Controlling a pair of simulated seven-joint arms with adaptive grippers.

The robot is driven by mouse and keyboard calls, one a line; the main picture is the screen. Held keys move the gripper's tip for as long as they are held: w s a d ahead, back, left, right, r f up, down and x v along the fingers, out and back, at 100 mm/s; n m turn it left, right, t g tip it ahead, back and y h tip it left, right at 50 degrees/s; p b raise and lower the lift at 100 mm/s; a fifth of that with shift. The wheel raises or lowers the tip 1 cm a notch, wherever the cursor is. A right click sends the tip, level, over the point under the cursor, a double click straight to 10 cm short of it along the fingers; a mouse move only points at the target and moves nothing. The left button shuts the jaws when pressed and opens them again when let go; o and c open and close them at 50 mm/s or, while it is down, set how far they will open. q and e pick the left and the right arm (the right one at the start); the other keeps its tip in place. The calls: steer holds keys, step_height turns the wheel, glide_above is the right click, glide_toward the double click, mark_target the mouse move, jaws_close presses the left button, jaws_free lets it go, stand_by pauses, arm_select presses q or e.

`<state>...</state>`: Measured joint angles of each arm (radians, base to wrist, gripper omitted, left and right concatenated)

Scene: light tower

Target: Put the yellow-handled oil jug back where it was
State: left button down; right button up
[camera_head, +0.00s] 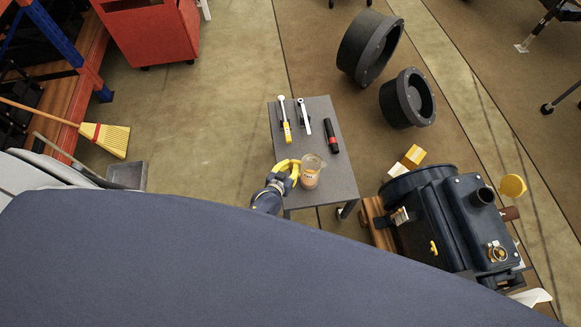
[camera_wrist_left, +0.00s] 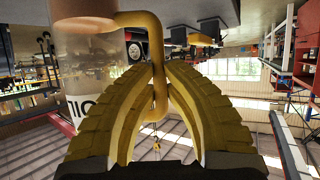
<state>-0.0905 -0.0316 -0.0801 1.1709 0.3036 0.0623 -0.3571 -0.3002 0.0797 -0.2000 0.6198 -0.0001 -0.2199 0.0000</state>
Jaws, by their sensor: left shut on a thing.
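The oil jug (camera_head: 311,171) is clear with an amber tint and a label, and it is at the near part of the small grey table (camera_head: 335,184). My left gripper (camera_head: 289,166), with yellow fingers, is beside it on its left. In the left wrist view the ridged fingers (camera_wrist_left: 158,85) close around the yellow handle (camera_wrist_left: 150,28) of the jug, whose clear body (camera_wrist_left: 85,65) is at the left. I cannot tell whether the jug's base touches the tabletop. My right gripper is not in view.
Two tools, one yellow-handled (camera_head: 285,122) and one white (camera_head: 303,117), and a black cylinder with a red band (camera_head: 330,136) lie on the table's far part. A dark machine (camera_head: 447,222) stands at right. A broom (camera_head: 104,137) and red bin (camera_head: 150,32) are at left.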

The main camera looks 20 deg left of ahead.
arm_select(q)
steer(key=shift+f, duration=0.4)
steer(key=c, duration=1.5)
jaws_free()
steer(key=shift+c, duration=0.2)
